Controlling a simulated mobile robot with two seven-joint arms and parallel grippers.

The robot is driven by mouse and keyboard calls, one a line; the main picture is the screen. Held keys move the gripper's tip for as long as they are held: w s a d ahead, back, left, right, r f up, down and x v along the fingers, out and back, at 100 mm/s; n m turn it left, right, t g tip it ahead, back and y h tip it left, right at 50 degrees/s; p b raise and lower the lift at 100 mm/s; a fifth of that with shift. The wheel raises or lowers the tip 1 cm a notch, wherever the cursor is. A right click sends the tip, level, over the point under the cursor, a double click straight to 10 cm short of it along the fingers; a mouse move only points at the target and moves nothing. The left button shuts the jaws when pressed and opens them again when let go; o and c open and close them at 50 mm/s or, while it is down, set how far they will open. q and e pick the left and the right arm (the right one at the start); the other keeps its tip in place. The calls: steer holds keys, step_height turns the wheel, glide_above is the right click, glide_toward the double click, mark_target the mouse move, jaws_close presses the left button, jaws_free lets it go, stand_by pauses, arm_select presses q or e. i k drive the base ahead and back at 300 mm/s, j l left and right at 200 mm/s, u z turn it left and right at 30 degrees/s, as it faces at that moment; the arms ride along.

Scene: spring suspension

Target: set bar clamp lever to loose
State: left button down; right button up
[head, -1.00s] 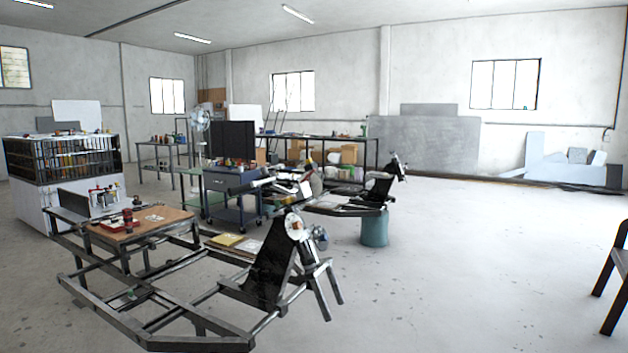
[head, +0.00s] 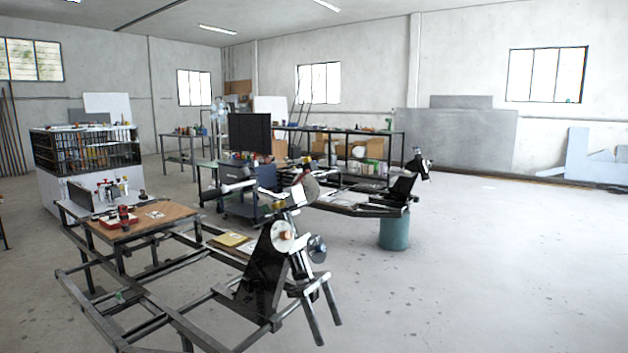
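I cannot make out a bar clamp or its lever for certain at this distance. A welded metal frame (head: 150,285) stands on the floor in front, with a wooden board (head: 150,222) on it. A small red and black tool (head: 124,215) lies on the board. Small red and silver items (head: 110,189) show just behind the board, too small to identify. A dark upright bracket (head: 262,275) with round discs and metal tubes rises at the frame's right end. Neither of my grippers is in view.
A white cabinet with a black rack (head: 85,152) stands at the left. A blue trolley (head: 240,205) stands behind the frame. A second frame (head: 350,200) is near a teal drum (head: 394,232). The floor (head: 480,270) at the right is clear.

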mark_target(304, 174)
steer(key=i+l+u, duration=0.1)
steer(key=i+l, duration=0.15)
steer(key=l, duration=0.15)
steer(key=i+l+u, duration=0.1)
steer(key=i+l, duration=0.15)
steer(key=l, duration=0.15)
steer(key=i+l+u, duration=0.1)
steer(key=i+l, duration=0.15)
steer(key=l, duration=0.15)
steer(key=i+l+u, duration=0.1)
steer(key=i+l, duration=0.15)
steer(key=l, duration=0.2)
steer(key=i+l, duration=0.2)
steer(key=l, duration=0.3)
steer(key=i+l+u, duration=0.15)
steer(key=l, duration=0.3)
steer(key=i+l+u, duration=0.1)
steer(key=i+l, duration=0.15)
steer(key=l, duration=0.2)
steer(key=i+l+u, duration=0.1)
steer(key=l, duration=0.4)
steer(key=i, duration=0.05)
